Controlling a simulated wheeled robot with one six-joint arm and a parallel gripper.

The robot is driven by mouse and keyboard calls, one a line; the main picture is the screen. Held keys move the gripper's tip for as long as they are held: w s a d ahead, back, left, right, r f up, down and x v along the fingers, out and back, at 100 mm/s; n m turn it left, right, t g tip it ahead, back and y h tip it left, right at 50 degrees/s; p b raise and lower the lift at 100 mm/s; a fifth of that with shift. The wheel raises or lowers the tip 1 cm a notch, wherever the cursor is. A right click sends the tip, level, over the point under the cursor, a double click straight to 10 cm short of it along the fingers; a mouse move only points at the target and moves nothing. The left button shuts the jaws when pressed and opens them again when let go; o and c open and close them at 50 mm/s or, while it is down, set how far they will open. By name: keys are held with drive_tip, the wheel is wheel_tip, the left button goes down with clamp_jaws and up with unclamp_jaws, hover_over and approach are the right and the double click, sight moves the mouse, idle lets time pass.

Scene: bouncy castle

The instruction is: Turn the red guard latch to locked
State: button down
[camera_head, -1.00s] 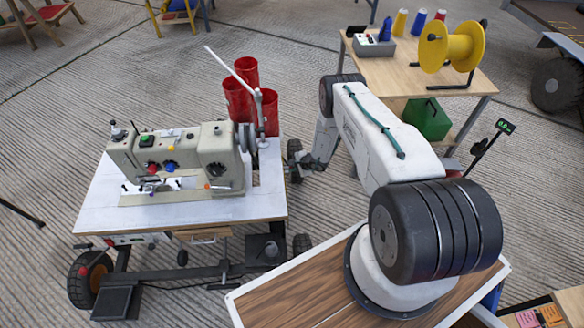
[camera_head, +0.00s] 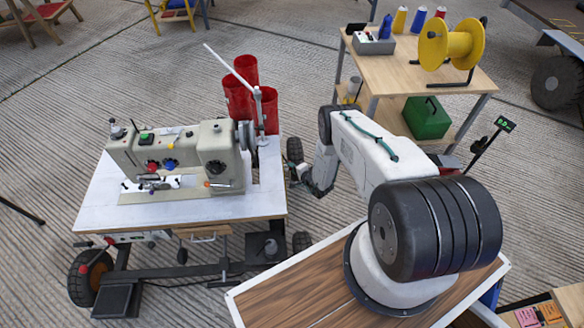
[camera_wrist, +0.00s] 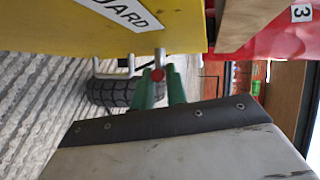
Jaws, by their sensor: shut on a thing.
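The red guard latch (camera_wrist: 157,75) shows in the wrist view as a small red end between my two green fingers, below a grey metal pin. Most of it is hidden by the fingers. My gripper (camera_wrist: 160,84) is shut on it. A yellow panel with a white GUARD label (camera_wrist: 125,12) is just above the fingers in the picture. In the head view my wrist reaches down beside the right edge of the sewing table (camera_head: 262,207), and the latch and fingertips cannot be made out there.
A sewing machine (camera_head: 180,160) stands on the wheeled table, with red cone-shaped cups (camera_head: 240,100) behind it. A black tyre (camera_wrist: 112,92) is close behind my fingers. A shelf table (camera_head: 405,78) with a yellow spool (camera_head: 450,45) stands at the back right.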

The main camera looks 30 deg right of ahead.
drive_tip(key=shift+s+a+f+n+t, duration=0.15)
drive_tip(key=shift+f+n+t, duration=0.15)
drive_tip(key=shift+t, duration=0.3)
drive_tip(key=c, duration=1.4)
unclamp_jaws()
drive_tip(key=v, duration=0.7)
drive_tip(key=shift+s, duration=0.4)
drive_tip(key=shift+w+r, duration=0.1)
